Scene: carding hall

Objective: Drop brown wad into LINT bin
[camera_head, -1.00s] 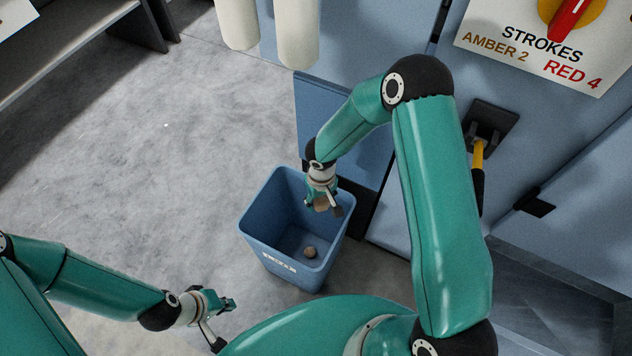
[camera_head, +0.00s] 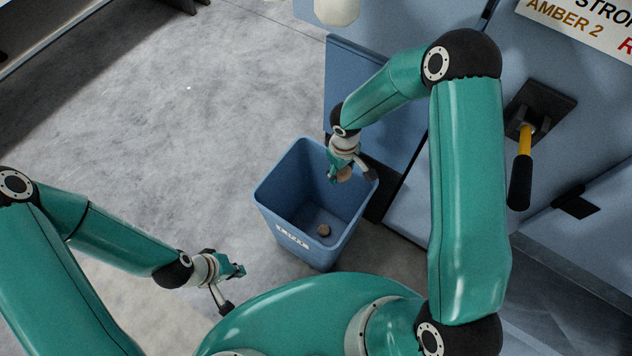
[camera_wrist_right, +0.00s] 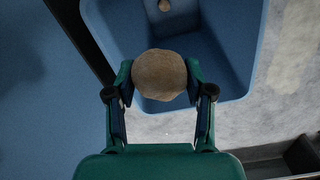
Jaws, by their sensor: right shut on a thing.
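The blue bin (camera_head: 283,222) stands on the floor in front of the machine. The label on its front is too small to read. My right gripper (camera_head: 348,176) is shut on a brown wad (camera_head: 344,174), over the bin's right side near the rim. In the right wrist view the wad (camera_wrist_right: 160,75) sits between both fingers, with the bin wall (camera_wrist_right: 245,60) behind it. A second brownish wad (camera_head: 323,230) lies on the bin floor. My left gripper (camera_head: 233,288) is open and empty, to the left of the bin and apart from it.
The blue machine front (camera_head: 375,110) rises just behind the bin. A yellow and black lever (camera_head: 522,165) sticks out at the right, beyond my right arm. A sign (camera_head: 585,25) is at top right. The grey floor (camera_head: 180,130) left of the bin is clear.

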